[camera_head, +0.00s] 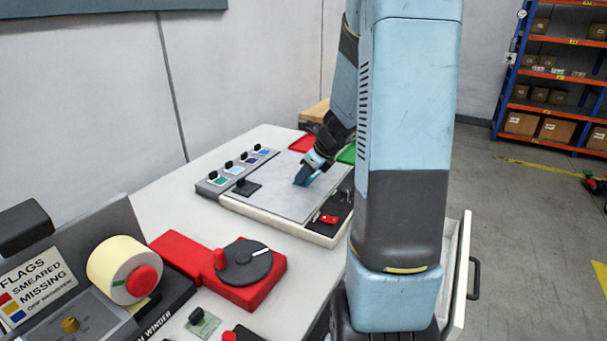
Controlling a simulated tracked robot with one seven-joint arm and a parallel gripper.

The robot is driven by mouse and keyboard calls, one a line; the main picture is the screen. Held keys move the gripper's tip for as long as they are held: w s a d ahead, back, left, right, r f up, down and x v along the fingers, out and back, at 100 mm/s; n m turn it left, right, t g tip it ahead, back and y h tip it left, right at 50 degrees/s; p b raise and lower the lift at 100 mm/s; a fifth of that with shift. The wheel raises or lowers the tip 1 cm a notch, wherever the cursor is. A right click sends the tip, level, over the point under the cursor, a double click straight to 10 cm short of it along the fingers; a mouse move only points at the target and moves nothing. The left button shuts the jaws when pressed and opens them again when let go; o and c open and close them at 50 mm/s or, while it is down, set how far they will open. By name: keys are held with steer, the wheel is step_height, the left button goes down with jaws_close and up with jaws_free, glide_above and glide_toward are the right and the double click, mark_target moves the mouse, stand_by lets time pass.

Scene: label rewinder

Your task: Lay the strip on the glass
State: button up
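The glass looks like the pale grey panel (285,200) set in a white-edged box on the bench. My gripper (306,176) points down over the right part of this panel, close to its surface. A small dark-blue piece shows at its tip; I cannot tell whether it is a finger or something held, nor whether it touches the panel. Several small coloured strips with black knobs stand in a grey rack (213,188) left of the panel. A dark plate with a black knob (245,187) lies at the panel's left edge. Which piece is the task's strip is unclear.
A black area with a red switch (328,219) borders the panel's right side. Red (302,143) and green (347,154) trays lie behind. A red base with a black dial (244,265), a label roll (122,268) and a small knobbed card (203,322) are nearer. My arm hides the bench's right side.

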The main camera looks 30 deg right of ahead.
steer(key=o, duration=0.4)
steer(key=shift+r, duration=0.1)
steer(key=v, duration=1.2)
steer(key=s+a+r+n+h, duration=0.1)
steer(key=s+a+r+n, duration=0.2)
steer(key=n, duration=0.6)
steer(key=s+a+r+n+h, duration=0.1)
steer(key=s+a+r+n, duration=0.2)
steer(key=s+a+n, duration=0.5)
steer(key=s+a+r+n+h, duration=0.1)
steer(key=s+a+r+n, duration=0.2)
steer(key=s+a+n, duration=0.2)
steer(key=shift+s+a+r+n+h, duration=0.1)
steer(key=shift+s+n, duration=0.5)
steer(key=shift+n, duration=0.6)
steer(key=shift+s+a+f+n+h, duration=0.1)
steer(key=shift+s+n, duration=0.55)
steer(key=shift+n, duration=0.55)
steer(key=shift+s+a+r+n+h, duration=0.1)
steer(key=shift+s+n, duration=0.5)
steer(key=shift+n, duration=0.6)
